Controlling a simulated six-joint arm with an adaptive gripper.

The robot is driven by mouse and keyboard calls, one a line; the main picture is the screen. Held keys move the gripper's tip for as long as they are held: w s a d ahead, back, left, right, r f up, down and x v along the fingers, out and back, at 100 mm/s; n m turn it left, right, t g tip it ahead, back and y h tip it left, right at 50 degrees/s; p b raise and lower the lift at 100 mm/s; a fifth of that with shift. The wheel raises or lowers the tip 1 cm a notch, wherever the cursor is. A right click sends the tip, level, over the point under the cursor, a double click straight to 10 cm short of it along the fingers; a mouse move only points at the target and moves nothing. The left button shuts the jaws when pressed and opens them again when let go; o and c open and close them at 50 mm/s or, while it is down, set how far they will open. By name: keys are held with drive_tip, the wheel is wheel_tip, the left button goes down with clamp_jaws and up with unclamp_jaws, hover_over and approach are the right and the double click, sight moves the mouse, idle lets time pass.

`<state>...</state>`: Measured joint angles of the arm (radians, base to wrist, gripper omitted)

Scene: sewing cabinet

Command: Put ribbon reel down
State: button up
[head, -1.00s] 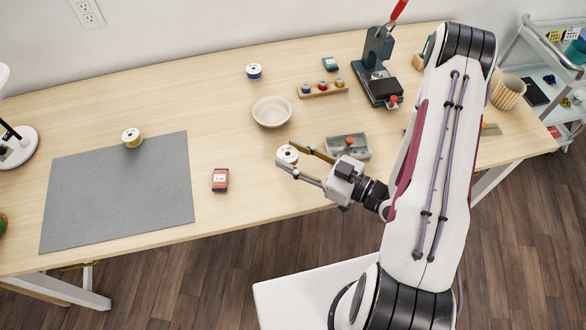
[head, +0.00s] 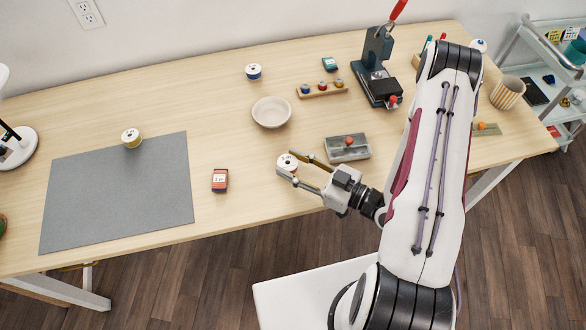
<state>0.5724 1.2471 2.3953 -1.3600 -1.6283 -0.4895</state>
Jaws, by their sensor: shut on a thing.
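A ribbon reel (head: 287,161) with a white face is between the fingers of my gripper (head: 293,166). My gripper is shut on it, low over the front middle of the table (head: 250,205). I cannot tell whether the reel touches the tabletop. Another reel (head: 131,137), with a yellowish ribbon, stands at the back edge of the grey mat. A blue reel (head: 253,71) stands near the back of the table.
A grey mat (head: 115,195) lies at left. A small red and dark box (head: 220,180) lies left of my gripper. A bowl (head: 271,112) is behind it, and a grey tray (head: 347,149) is right of it. A press (head: 378,75) stands at back right.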

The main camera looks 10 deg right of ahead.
sight(295, 172)
drive_tip(key=shift+f, duration=1.35)
drive_tip(key=shift+f, duration=0.2)
drive_tip(key=o, duration=0.9)
drive_tip(key=shift+o, duration=0.2)
drive_tip(key=shift+s+d, duration=0.15)
drive_tip(key=shift+d, duration=0.05)
drive_tip(key=shift+v, duration=3.7)
drive_tip(key=shift+o, duration=0.5)
